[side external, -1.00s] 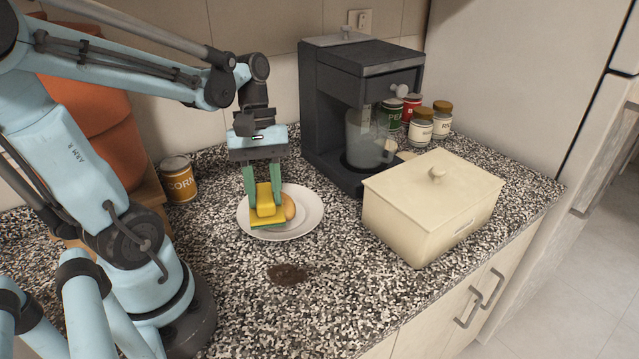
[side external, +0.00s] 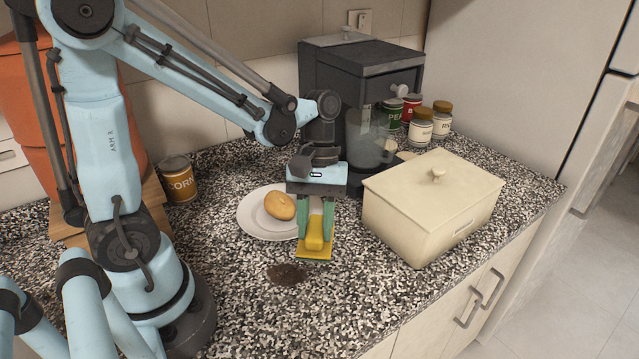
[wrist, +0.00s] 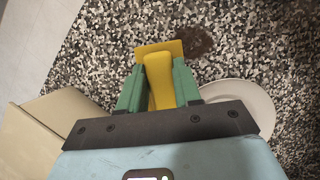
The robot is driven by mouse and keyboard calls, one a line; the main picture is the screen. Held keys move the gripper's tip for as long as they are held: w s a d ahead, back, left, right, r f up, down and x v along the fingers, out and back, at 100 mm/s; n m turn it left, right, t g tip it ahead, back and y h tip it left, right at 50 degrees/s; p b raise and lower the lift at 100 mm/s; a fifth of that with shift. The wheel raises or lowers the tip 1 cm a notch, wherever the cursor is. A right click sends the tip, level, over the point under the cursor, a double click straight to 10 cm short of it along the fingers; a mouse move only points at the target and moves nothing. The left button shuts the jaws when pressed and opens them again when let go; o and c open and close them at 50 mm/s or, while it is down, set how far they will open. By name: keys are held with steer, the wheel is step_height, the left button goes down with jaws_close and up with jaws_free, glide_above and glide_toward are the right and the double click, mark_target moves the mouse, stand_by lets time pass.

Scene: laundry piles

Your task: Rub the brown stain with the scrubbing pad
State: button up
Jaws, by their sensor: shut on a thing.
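The brown stain (side external: 286,274) is a dark patch on the speckled counter, in front of the plate. It also shows in the wrist view (wrist: 196,41), just beyond the pad's edge and to its right. The scrubbing pad (side external: 315,247) has a yellow handle and a flat yellow base with a green edge. My gripper (side external: 316,226) has green fingers and is shut on the pad's handle; it also shows in the wrist view (wrist: 158,88). The pad is right of and slightly behind the stain. I cannot tell whether it touches the counter.
A white plate (side external: 254,218) with a potato-like item (side external: 279,206) lies left of my gripper. A cream lidded box (side external: 420,215) stands close on the right. A coffee machine (side external: 335,90) stands behind, a corn can (side external: 178,179) at back left. The front counter is clear.

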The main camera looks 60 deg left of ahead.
mark_target(299, 246)
steer(key=shift+f, duration=1.95)
steer(key=shift+s+f, duration=0.1)
steer(key=shift+f, duration=0.7)
steer(key=shift+c, duration=0.2)
steer(key=shift+s+r, duration=0.45)
steer(key=shift+c, duration=0.5)
steer(key=shift+s+f, duration=0.2)
steer(key=shift+s, duration=0.55)
jaws_close()
steer(key=shift+s+r, duration=0.1)
steer(key=shift+s, duration=0.3)
steer(key=shift+s+f, duration=0.2)
steer(key=shift+s, duration=0.1)
steer(key=shift+s+r, duration=0.15)
steer(key=shift+s, duration=2.85)
steer(key=shift+w+f, duration=0.2)
steer(key=shift+w, duration=4.7)
steer(key=shift+w+r, duration=0.15)
steer(key=shift+r, duration=4.05)
